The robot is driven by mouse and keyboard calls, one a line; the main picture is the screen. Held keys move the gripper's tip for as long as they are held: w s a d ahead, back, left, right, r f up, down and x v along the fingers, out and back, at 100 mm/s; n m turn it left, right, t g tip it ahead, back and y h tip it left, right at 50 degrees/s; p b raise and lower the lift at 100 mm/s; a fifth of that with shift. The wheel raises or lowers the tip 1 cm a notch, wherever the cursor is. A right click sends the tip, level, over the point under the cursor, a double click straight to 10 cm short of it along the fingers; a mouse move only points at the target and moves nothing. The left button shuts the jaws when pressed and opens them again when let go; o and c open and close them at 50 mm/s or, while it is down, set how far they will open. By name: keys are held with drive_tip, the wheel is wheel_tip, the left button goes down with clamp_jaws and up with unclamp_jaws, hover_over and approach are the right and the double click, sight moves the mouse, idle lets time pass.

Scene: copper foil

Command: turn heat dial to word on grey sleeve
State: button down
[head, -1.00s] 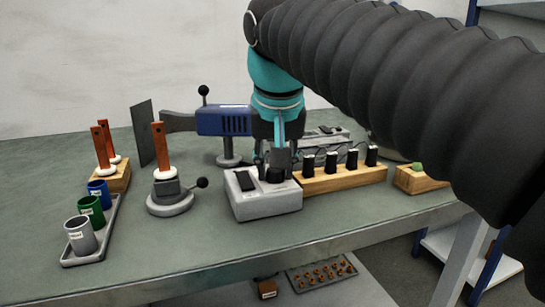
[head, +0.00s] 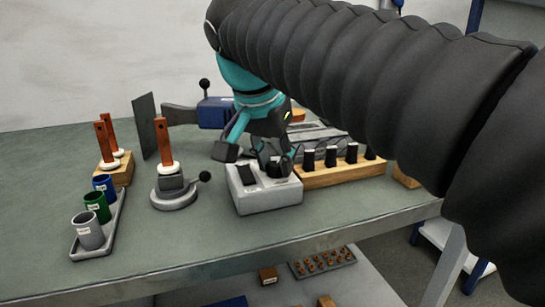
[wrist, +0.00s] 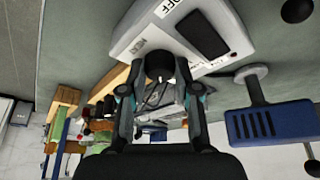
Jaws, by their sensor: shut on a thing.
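The heat dial is a black knob (wrist: 160,66) on a light grey control box (head: 265,196) near the front of the bench. My gripper (wrist: 160,90) is shut on the dial, with a finger on each side in the wrist view. In the head view the gripper (head: 266,160) leans over the box and partly hides the dial. Labels show on the box; one reads OFF, and another beside the dial is hard to read. The grey sleeve (head: 88,233) stands in front of a green and a blue sleeve at left; its label is too small to read.
A black rocker switch (wrist: 203,35) sits beside the dial. A wooden block (head: 340,173) with several black-topped items adjoins the box at right. A round stand (head: 173,198) with a ball-ended lever is at left, and a blue heat tool (wrist: 270,125) behind. The front bench strip is clear.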

idle(0.3)
drive_tip(key=c, duration=0.9)
unclamp_jaws()
drive_tip(key=shift+o, duration=0.2)
drive_tip(key=v, duration=1.2)
